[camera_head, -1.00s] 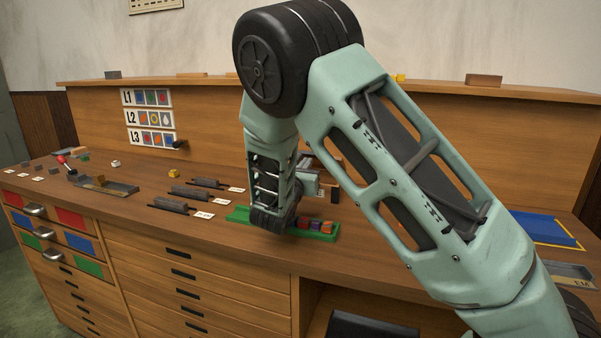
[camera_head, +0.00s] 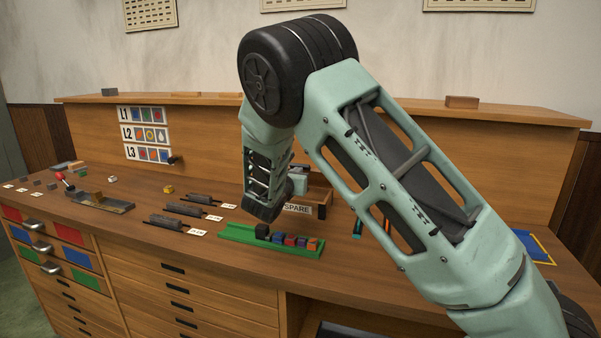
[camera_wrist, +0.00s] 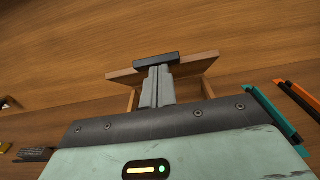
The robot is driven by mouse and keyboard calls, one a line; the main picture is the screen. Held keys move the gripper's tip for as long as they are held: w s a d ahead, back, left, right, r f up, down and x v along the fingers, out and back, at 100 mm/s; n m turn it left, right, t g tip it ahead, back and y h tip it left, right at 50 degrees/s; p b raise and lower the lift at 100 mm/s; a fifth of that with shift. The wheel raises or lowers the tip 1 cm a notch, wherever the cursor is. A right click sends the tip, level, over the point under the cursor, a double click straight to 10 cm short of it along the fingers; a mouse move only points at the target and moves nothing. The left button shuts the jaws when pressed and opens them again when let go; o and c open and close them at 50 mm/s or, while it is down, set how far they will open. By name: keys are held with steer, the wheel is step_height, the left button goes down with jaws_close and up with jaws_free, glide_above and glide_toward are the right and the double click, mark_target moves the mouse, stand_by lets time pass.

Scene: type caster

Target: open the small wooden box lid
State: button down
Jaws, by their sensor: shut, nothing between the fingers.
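The small wooden box (camera_head: 318,196) stands on the bench behind the green tray, with a white "SPARE" label on its front. My forearm hides its left part. In the wrist view a wooden board of the box (camera_wrist: 122,76) crosses ahead of my fingers, with a dark bar (camera_wrist: 172,56) along its far edge. Box sides show below the board. My gripper (camera_wrist: 155,72) is shut and empty, its fingertips over the board close to the dark bar. I cannot tell whether they touch, or how far the lid is raised.
The green tray (camera_head: 272,246) with several small blocks lies in front of the box. Teal (camera_wrist: 270,110) and orange (camera_wrist: 298,103) bars lie right of it. Dark fixtures (camera_head: 180,222) lie to the left. A raised wooden back panel (camera_head: 215,130) stands behind.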

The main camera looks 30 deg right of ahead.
steer(key=w+d+r+g+y+p, duration=0.1)
steer(key=p, duration=0.3)
steer(key=w+d+r+g+y+p, duration=0.1)
steer(key=r+p, duration=0.1)
steer(key=p, duration=0.2)
steer(key=d+r+g+y+p, duration=0.1)
steer(key=d+r+p, duration=0.1)
steer(key=p, duration=0.1)
steer(key=shift+w+r+y+p, duration=0.25)
steer(key=shift+w+y+p, duration=0.15)
steer(key=p, duration=0.2)
steer(key=w+d+g+y+p, duration=0.1)
steer(key=p, duration=0.1)
steer(key=shift+r, duration=0.3)
steer(key=shift+w+d+g+y+p, duration=0.3)
steer(key=shift+w+d+y+p, duration=0.25)
steer(key=shift+p, duration=0.7)
steer(key=shift+w+d+p, duration=0.25)
steer(key=shift+d+p, duration=0.2)
steer(key=shift+p, duration=0.35)
steer(key=shift+w+d+p, duration=0.7)
steer(key=shift+w+d, duration=0.15)
steer(key=shift+d, duration=0.2)
steer(key=shift+r, duration=0.1)
